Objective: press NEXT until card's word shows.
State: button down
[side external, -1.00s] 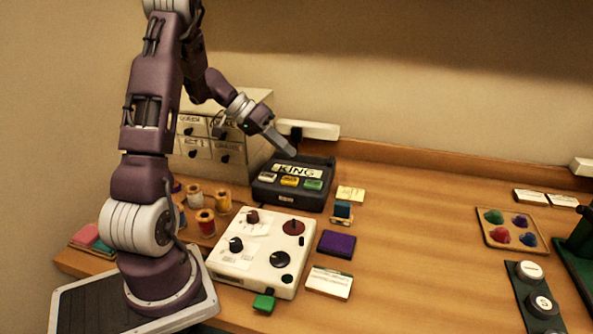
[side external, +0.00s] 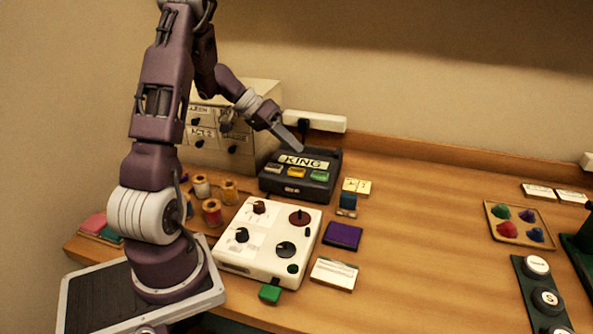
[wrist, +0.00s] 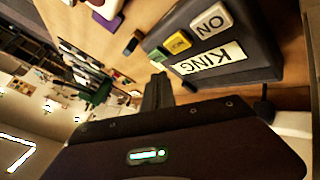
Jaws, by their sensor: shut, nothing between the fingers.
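The black word box (side external: 318,187) stands at the back of the table, and its display (side external: 303,162) reads KING. A white, a yellow (side external: 297,173) and a green button (side external: 320,175) sit in a row in front of the display. Contact cannot be told. A small yellow card (side external: 356,186) and a white card (side external: 333,273) lie nearby, their writing unreadable.
A white control panel (side external: 232,264) with knobs is in front of the box. Thread spools (side external: 212,212) stand left, a drawer cabinet (side external: 240,153) behind them. A purple pad (side external: 342,235) lies right of the panel. The table's middle right is clear.

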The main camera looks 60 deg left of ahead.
aim_at(293, 170)
jog(key=shift+f, duration=1.85)
dwell(0.6)
jog(key=shift+f, duration=0.4)
jog(key=shift+f, duration=0.45)
dwell(0.4)
jog(key=shift+r, duration=0.85)
jog(key=shift+r, duration=0.1)
jog(key=shift+r, duration=2.45)
